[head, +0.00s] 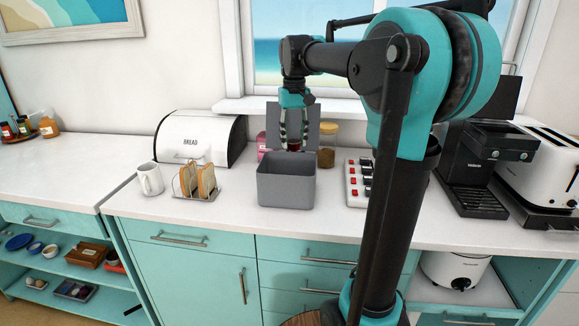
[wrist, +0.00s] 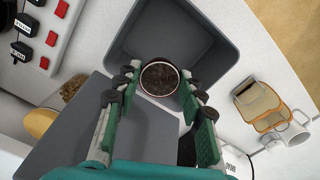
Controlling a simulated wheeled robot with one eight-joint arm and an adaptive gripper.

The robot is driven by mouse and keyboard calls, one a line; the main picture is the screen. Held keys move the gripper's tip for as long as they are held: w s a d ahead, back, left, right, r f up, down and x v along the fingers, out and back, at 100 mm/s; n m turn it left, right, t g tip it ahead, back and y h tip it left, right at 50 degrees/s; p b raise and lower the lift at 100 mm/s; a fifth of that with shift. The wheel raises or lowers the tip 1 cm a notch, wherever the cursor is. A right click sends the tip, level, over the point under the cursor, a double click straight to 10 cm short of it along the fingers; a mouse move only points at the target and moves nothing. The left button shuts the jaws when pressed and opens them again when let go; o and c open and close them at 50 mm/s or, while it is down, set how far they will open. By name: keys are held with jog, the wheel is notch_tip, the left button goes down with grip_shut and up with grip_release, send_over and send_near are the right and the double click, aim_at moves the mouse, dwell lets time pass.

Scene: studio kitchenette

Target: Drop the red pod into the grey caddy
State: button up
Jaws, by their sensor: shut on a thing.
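The red pod (head: 294,146) is held between the fingertips of my gripper (head: 294,138), which is shut on it. In the wrist view the pod (wrist: 159,78) shows a round dark top with a pale rim, between the two fingers of my gripper (wrist: 161,82). The grey caddy (head: 286,190) stands on the white counter with its lid (head: 272,122) raised at the back. In the head view the pod shows just above the caddy's back rim, in front of the lid. In the wrist view the caddy's open inside (wrist: 165,38) lies beyond the pod.
A toast rack (head: 198,184) with toast and a white mug (head: 150,179) stand left of the caddy. The bread bin (head: 200,138) and a brown-filled jar (head: 327,150) are behind.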

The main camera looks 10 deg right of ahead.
jog(key=shift+f, duration=2.4)
jog(key=o, duration=0.8)
jog(key=shift+o, duration=0.2)
jog(key=shift+r, duration=0.1)
notch_tip(320, 180, up, 12)
jog(key=shift+f, duration=0.1)
